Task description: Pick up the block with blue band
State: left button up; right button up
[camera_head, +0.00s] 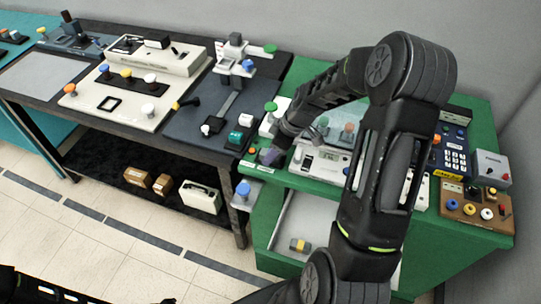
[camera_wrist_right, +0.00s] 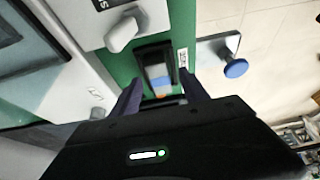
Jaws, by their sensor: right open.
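The block with the blue band (camera_wrist_right: 158,80) appears in the right wrist view, in a dark-framed recess on the green panel. It is pale with a blue stripe, and a bit of orange shows below it. My right gripper (camera_wrist_right: 160,95) is open, with its two dark fingers on either side of that recess. I cannot tell whether they touch the block. In the head view my right gripper (camera_head: 271,155) is over the left edge of the green console and hides the block.
A grey block with a yellow band (camera_head: 300,245) lies in the pale tray (camera_head: 283,228) low on the green console (camera_head: 460,225). A blue knob on a bracket (camera_head: 243,189) juts out left of the console and also shows in the wrist view (camera_wrist_right: 236,68). A dark workbench (camera_head: 190,130) adjoins at left.

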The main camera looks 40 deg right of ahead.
jog(key=shift+c, duration=0.3)
grip_shut()
dwell(0.3)
